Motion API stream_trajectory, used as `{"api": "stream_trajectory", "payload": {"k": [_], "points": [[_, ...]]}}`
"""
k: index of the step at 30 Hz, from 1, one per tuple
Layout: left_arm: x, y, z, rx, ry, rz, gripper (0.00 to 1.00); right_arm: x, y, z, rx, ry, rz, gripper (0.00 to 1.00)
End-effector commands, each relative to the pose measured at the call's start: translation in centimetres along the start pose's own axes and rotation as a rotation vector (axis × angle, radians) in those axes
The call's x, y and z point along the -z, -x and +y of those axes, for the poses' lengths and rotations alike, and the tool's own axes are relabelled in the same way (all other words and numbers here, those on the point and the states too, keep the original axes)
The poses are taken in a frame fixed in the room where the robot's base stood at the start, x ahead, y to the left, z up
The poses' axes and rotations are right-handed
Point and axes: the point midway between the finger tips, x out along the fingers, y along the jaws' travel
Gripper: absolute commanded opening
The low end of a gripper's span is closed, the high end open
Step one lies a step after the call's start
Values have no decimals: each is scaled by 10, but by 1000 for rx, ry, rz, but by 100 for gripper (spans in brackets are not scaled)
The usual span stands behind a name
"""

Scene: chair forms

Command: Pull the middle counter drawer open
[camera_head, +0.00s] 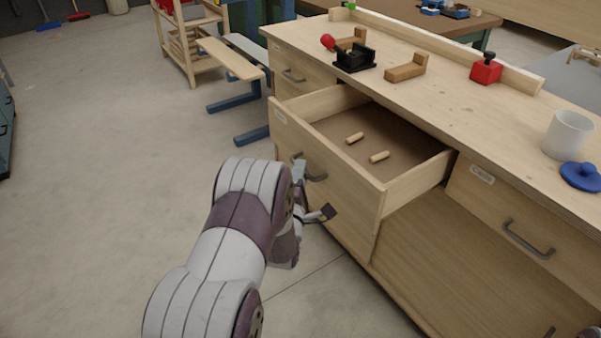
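The middle counter drawer (335,185) stands pulled well out from the wooden counter. Its front has a grey bar handle (317,177). Two short wooden dowels (367,148) lie on its brown floor. My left gripper (314,192) is at the drawer front by the handle. Its two fingers are spread apart, one overlapping the handle's left part in the picture and one below it. I cannot tell whether a finger touches the handle.
Closed drawers flank the open one.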

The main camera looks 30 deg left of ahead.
Motion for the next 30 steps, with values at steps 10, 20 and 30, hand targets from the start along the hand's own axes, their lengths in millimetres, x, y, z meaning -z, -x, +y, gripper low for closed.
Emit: {"api": "stream_trajectory", "payload": {"k": [10,20,30], "points": [[0,1,0,1,0,0,38,0,0,0,0,0,0,100],[0,69,1,6,0,0,38,2,14,0,0,0,0,100],[0,126,-1,3,0,-1,38,2,20,0,0,0,0,100]]}}
